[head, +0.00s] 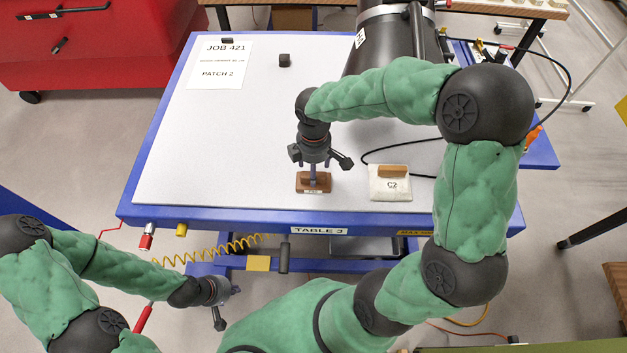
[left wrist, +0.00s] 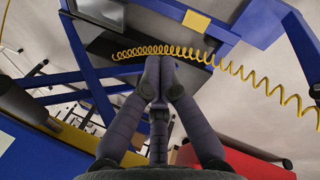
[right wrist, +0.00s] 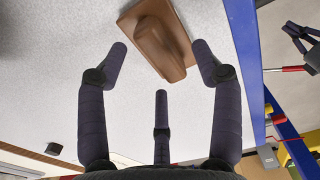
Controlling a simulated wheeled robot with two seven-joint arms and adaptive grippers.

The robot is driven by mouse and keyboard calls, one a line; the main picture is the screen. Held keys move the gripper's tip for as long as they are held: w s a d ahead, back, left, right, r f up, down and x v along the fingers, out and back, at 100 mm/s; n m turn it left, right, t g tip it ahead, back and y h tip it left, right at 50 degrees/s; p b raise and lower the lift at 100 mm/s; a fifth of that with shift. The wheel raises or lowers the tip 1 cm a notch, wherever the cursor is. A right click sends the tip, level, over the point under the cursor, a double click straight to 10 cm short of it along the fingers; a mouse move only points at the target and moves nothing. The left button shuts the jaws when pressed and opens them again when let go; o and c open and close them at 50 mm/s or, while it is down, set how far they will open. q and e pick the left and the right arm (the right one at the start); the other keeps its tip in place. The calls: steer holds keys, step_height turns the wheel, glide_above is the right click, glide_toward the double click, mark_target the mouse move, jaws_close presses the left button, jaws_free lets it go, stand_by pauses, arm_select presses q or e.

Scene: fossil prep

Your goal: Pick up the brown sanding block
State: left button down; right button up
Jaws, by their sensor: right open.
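The brown sanding block (head: 314,187), a flat base with a raised grip, lies on the white table top near its front edge. In the right wrist view the block (right wrist: 152,40) lies at a slant just beyond and between the fingertips. My right gripper (head: 314,169) points down over the block and hides part of it in the head view. Its fingers (right wrist: 161,68) are spread and hold nothing. My left gripper (head: 221,302) is low in front of the table; its fingers (left wrist: 158,72) are drawn together with nothing visible between them.
A pale C2 pad (head: 390,190) with a lighter brown block (head: 393,171) on it lies right of the sanding block. A large dark cylinder (head: 393,50), a small dark cube (head: 285,60) and a JOB 421 sheet (head: 219,65) are farther back. The table's left side is mostly clear.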

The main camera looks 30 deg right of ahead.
steer(key=f, duration=0.1)
steer(key=f+b, duration=0.1)
steer(key=f, duration=0.1)
steer(key=shift+w+f, duration=0.2)
steer(key=shift+f, duration=0.1)
jaws_close()
steer(key=shift+r, duration=0.2)
steer(key=shift+r, duration=0.25)
steer(key=r, duration=0.1)
steer(key=r+p, duration=0.1)
steer(key=r, duration=0.1)
steer(key=shift+s+a+r, duration=0.1)
steer(key=shift+s+a, duration=0.05)
steer(key=shift+s, duration=0.05)
steer(key=s+a+r+p, duration=0.3)
steer(key=s+a+r, duration=0.6)
steer(key=s, duration=0.1)
